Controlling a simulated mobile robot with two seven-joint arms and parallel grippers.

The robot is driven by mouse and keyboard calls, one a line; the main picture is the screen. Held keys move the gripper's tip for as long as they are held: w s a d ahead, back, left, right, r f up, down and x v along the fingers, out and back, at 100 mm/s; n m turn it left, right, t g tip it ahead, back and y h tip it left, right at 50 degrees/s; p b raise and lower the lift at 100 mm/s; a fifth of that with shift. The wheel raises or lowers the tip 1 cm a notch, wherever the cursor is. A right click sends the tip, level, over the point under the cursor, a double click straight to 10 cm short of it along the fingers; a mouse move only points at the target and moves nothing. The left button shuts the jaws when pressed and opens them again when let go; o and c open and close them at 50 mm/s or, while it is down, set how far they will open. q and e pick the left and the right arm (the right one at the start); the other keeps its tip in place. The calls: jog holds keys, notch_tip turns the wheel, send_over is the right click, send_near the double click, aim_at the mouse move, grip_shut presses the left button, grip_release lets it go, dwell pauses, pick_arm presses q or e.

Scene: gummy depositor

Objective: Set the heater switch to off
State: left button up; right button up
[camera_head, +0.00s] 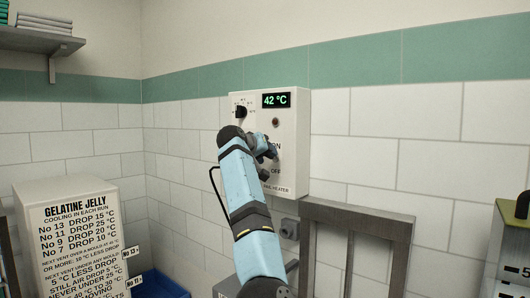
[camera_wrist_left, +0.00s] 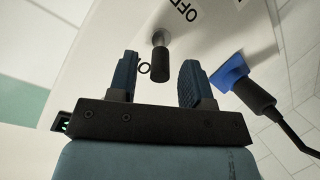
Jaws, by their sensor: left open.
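The heater control box (camera_head: 290,135) is a white panel on the tiled wall, its display (camera_head: 276,100) reading 42 °C. ON and OFF labels are partly visible beside my left gripper (camera_head: 268,163), which covers the switch in the head view. In the left wrist view, the switch lever (camera_wrist_left: 160,60) is a grey stub with a black grip. It stands between the two open fingers of my left gripper (camera_wrist_left: 159,70), with a gap on both sides. The OFF label (camera_wrist_left: 183,10) is beyond its base, and the black grip points away from that label. My right gripper is out of view.
A black knob (camera_head: 241,112) and a dark round lamp (camera_head: 275,122) are on the box. A blue plug (camera_wrist_left: 230,73) with a black cable is close to the right finger in the wrist view. A grey rail (camera_head: 355,217) stands below the box.

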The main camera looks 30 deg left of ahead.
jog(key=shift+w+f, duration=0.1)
pick_arm(q)
jog(key=shift+c, duration=0.3)
jog(key=c, duration=0.7)
grip_shut()
jog(key=shift+f, duration=0.1)
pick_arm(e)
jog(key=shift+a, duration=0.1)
